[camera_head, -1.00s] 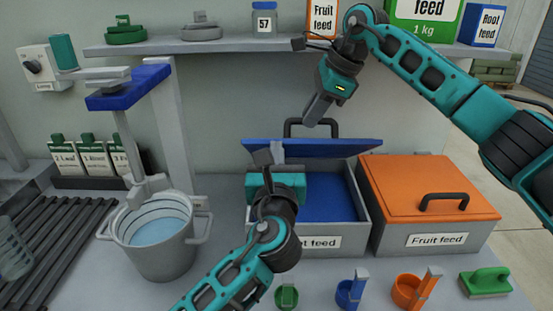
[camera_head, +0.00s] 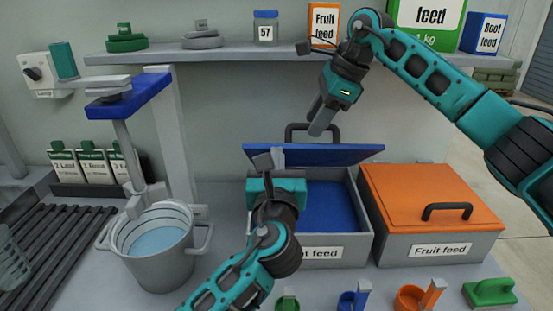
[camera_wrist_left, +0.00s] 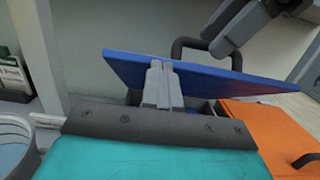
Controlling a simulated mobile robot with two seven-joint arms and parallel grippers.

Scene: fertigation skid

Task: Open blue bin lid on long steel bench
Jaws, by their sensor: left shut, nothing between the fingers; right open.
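The blue lid (camera_head: 335,153) is raised and tilted above the grey bin (camera_head: 365,222), whose label is partly covered and ends in "t feed". The blue inside shows below the lid. The lid's black handle (camera_head: 311,128) stands at its far side. My left gripper (camera_head: 268,158) is shut and empty, its fingertips at the lid's front edge, left of the middle. In the left wrist view, the fingertips (camera_wrist_left: 160,72) overlap the lid (camera_wrist_left: 205,76); contact cannot be told for certain. My right gripper (camera_head: 321,122) is open, by the handle, not visibly holding it.
A closed orange-lidded bin (camera_head: 430,200) marked "Fruit feed" stands close on the right. A bucket (camera_head: 160,255) of water stands left. A shelf (camera_head: 220,50) with jars and boxes runs above. Small scoops and a green brush (camera_head: 490,291) lie along the front.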

